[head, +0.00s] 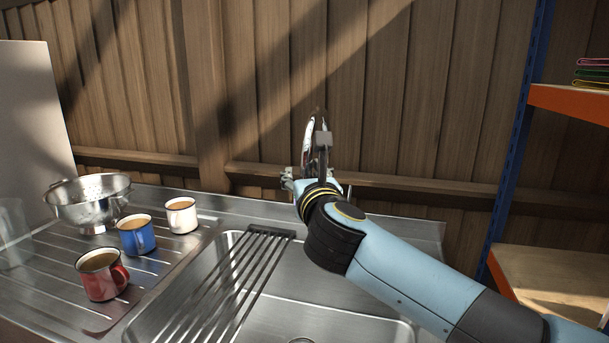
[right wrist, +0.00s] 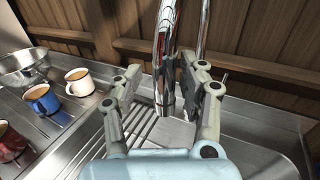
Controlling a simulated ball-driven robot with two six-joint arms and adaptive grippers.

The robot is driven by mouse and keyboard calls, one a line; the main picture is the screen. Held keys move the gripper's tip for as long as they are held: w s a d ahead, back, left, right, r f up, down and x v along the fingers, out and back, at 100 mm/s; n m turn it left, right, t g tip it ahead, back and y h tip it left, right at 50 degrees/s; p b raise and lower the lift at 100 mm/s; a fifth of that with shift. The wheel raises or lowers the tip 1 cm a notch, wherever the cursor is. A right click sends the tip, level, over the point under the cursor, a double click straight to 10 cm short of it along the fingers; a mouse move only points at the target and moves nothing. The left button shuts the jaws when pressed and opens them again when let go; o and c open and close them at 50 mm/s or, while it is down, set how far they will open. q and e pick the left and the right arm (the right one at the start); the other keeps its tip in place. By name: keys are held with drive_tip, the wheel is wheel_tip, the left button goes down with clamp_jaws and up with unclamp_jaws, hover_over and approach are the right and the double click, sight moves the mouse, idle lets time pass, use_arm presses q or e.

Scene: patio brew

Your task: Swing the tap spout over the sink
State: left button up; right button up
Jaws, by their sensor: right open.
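The chrome tap (head: 309,137) stands at the back of the sink (head: 345,318), mostly hidden behind my right gripper (head: 308,163) in the head view. In the right wrist view the tap spout (right wrist: 166,45) hangs down between the fingers of the open right gripper (right wrist: 160,82). A second chrome pipe (right wrist: 203,30) rises just behind and to the right of the spout. I cannot tell whether either finger touches the spout. My left gripper is not in view.
A slatted rack (head: 240,275) lies across the left part of the sink. On the drainboard left stand a red mug (head: 97,284), a blue mug (head: 131,240), a white mug (head: 181,220) and a metal colander (head: 75,212). A wooden fence (head: 400,90) rises close behind; shelving (head: 560,270) stands right.

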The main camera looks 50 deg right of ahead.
drive_tip(key=shift+w+d, duration=0.1)
drive_tip(key=shift+d, duration=0.15)
drive_tip(key=v, duration=1.2)
drive_tip(key=shift+f, duration=0.15)
